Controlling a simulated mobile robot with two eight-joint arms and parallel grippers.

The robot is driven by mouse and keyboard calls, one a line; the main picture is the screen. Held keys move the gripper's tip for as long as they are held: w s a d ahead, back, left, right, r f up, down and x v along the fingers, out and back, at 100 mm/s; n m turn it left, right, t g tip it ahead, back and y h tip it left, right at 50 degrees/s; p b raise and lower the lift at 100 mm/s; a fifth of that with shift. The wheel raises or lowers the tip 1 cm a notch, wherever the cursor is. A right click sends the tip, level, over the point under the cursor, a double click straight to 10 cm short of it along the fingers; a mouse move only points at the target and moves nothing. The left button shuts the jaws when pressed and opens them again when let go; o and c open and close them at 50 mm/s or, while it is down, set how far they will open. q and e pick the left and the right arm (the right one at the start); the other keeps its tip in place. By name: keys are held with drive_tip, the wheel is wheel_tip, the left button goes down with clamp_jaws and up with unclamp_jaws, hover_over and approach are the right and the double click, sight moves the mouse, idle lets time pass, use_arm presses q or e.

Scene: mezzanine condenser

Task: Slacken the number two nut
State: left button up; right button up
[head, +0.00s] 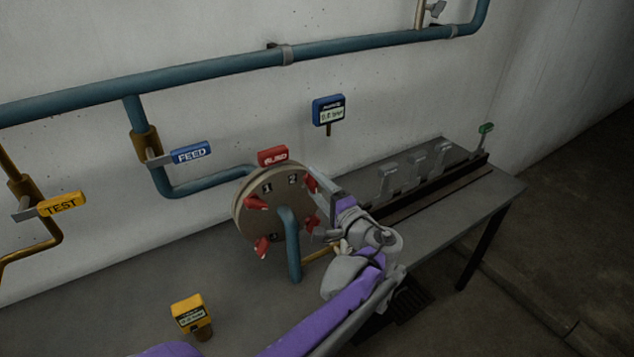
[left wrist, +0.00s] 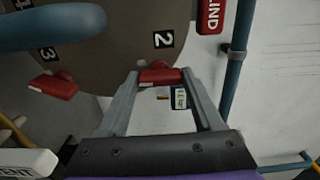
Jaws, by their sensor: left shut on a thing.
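A round brown flange (head: 245,212) stands on the bench with red wing-shaped nuts and number labels around its face. The number two nut (head: 311,184) is at its upper right, beside the "2" label (head: 292,179). My left gripper (head: 317,190) reaches it from the lower right. In the left wrist view the number two nut (left wrist: 160,77) sits between the two fingertips of my left gripper (left wrist: 160,73), just below the "2" label (left wrist: 164,39). The fingers are shut on the nut. My right gripper is in neither view.
A red "BLIND" tag (head: 272,156) tops the flange. Blue pipe (head: 292,250) bends in front of it. Feed handle (head: 191,152), test handle (head: 61,204) and yellow gauge (head: 190,314) are left. A blue gauge (head: 328,110) is behind. A rack with grey handles (head: 417,163) stands right.

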use_arm(q)
drive_tip(key=n+p, duration=0.2)
drive_tip(key=n, duration=0.3)
drive_tip(key=shift+r+n, duration=0.1)
drive_tip(key=shift+n, duration=0.2)
drive_tip(key=n+p, duration=0.2)
drive_tip(key=n, duration=0.2)
drive_tip(key=shift+n, duration=0.4)
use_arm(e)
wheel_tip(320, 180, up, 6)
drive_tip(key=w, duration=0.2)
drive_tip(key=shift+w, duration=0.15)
use_arm(q)
drive_tip(key=o, duration=1.4)
drive_tip(key=shift+c, duration=0.2)
drive_tip(key=b+v, duration=0.1)
drive_tip(key=v, duration=0.9)
drive_tip(key=shift+s+d+b, duration=0.25)
drive_tip(key=shift+s+b, duration=0.05)
drive_tip(key=shift+s, duration=0.05)
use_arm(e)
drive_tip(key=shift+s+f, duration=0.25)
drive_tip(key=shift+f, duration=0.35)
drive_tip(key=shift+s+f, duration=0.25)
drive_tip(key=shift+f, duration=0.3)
